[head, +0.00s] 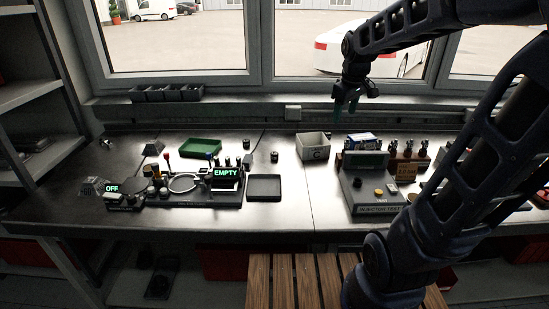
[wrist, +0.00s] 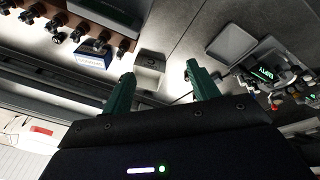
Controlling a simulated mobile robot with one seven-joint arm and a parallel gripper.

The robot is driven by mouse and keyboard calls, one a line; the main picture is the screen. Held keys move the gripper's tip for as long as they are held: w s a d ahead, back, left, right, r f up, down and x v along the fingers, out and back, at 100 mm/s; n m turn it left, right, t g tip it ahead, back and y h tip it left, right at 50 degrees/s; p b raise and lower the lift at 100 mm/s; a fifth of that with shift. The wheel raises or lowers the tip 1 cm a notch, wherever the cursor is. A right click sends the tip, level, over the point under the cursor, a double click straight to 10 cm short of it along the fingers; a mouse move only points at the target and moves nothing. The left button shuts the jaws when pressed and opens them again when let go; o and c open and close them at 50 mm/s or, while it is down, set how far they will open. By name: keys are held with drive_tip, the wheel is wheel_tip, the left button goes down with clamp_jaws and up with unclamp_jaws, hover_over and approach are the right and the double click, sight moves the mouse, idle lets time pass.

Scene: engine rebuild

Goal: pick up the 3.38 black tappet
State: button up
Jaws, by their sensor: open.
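Several small dark cylinders that may be tappets stand on the metal bench. One dark cylinder (head: 274,156) stands alone right of the green tray, and another dark cylinder (head: 247,161) stands just left of it. No size marking is readable, so I cannot tell which is the 3.38 black tappet. My gripper (head: 347,101) hangs high over the back of the bench, well right of these cylinders. In the wrist view my gripper (wrist: 158,86) shows two green fingers spread apart with nothing between them.
A measuring fixture with an "EMPTY" display (head: 227,173) stands left of a black tray (head: 264,187). A green tray (head: 201,147) lies behind the fixture. A grey bin (head: 313,147) and an injector test box (head: 374,190) stand to the right. Bare bench lies between the black tray and the test box.

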drive_tip(key=w+a+f+n, duration=0.3)
drive_tip(key=w+a+n, duration=0.15)
drive_tip(key=w, duration=0.35)
drive_tip(key=n+g, duration=0.3)
drive_tip(key=n, duration=0.7)
hover_over(275, 153)
wheel_tip(275, 153, down, 17)
wheel_tip(275, 153, down, 10)
drive_tip(key=shift+s+f, duration=0.1)
drive_tip(key=shift+f, duration=0.15)
drive_tip(key=c, duration=1.1)
